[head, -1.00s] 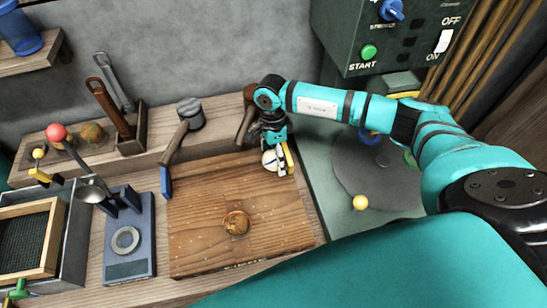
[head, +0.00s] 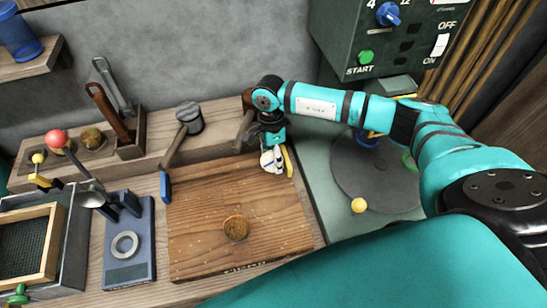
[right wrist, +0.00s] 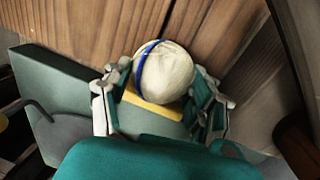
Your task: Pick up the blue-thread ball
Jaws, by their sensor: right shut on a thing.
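The blue-thread ball is a cream-white ball with a blue thread band, seen in the right wrist view (right wrist: 168,74). My right gripper (right wrist: 163,92) is shut on it, with a finger on each side. In the head view, my right gripper (head: 273,161) is at the back right corner of the wooden board (head: 200,235), and its fingers mostly hide the ball. I cannot tell whether the ball touches the board. My left gripper is not in view.

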